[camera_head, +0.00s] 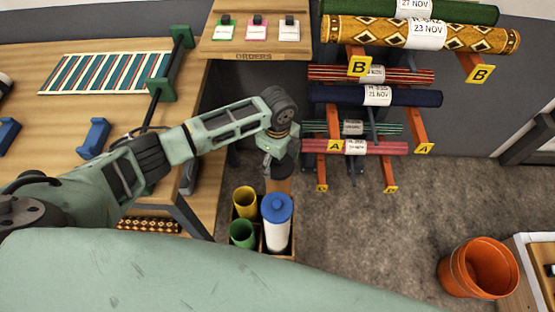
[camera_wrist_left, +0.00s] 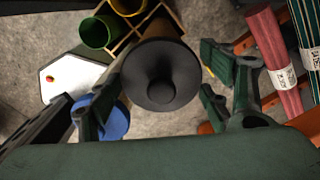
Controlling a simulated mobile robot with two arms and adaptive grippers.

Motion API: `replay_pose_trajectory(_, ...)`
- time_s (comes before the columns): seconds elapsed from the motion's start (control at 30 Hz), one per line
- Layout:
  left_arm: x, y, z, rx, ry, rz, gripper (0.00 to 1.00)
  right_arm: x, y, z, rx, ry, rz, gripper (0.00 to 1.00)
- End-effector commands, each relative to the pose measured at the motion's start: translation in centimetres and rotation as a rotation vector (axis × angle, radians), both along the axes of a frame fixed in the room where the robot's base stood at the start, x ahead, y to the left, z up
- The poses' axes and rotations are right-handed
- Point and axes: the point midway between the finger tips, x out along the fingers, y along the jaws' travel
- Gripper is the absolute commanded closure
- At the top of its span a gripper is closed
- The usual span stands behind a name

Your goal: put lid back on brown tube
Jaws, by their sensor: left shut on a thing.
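My left gripper (camera_head: 276,158) is above the back right of a wooden crate, pointing down. It is shut on a dark round lid (camera_wrist_left: 160,78) with a centre knob, which fills the space between its fingers in the left wrist view. The lid shows as a dark shape in the head view (camera_head: 280,171). A brown surface (camera_head: 280,186), apparently the brown tube, shows just below it. The lid hides most of this tube. I cannot tell whether lid and tube touch. My right gripper is not in view.
The crate also holds a yellow tube (camera_head: 244,198), a green tube (camera_head: 242,233) and a white tube (camera_head: 277,234) with a blue lid (camera_head: 277,207). A wooden table (camera_head: 110,95) is at left. A rug rack (camera_head: 413,118) stands behind right; an orange bucket (camera_head: 478,268) stands at right.

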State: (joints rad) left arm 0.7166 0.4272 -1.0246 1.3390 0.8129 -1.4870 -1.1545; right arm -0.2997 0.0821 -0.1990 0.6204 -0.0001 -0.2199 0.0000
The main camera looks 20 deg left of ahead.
Motion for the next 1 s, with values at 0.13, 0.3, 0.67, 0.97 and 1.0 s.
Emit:
replay_pose_trajectory(0.13, 0.01, 0.01, 0.02, 0.0, 0.0, 0.0, 0.45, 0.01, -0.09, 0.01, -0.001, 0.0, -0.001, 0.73)
replay_pose_trajectory(0.3, 0.01, 0.04, 0.07, 0.0, 0.0, 0.0, 0.45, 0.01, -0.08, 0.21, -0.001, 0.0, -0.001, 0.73)
replay_pose_trajectory(0.67, 0.06, 0.11, 0.01, 0.0, 0.0, 0.0, 0.45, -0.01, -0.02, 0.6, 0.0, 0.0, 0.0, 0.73)
replay_pose_trajectory(0.97, 0.06, 0.11, 0.0, 0.0, 0.0, 0.0, 0.45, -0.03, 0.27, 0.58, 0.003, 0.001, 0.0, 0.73)
replay_pose_trajectory(1.0, 0.06, 0.11, 0.0, 0.0, 0.0, 0.0, 0.45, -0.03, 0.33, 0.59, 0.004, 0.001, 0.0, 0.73)
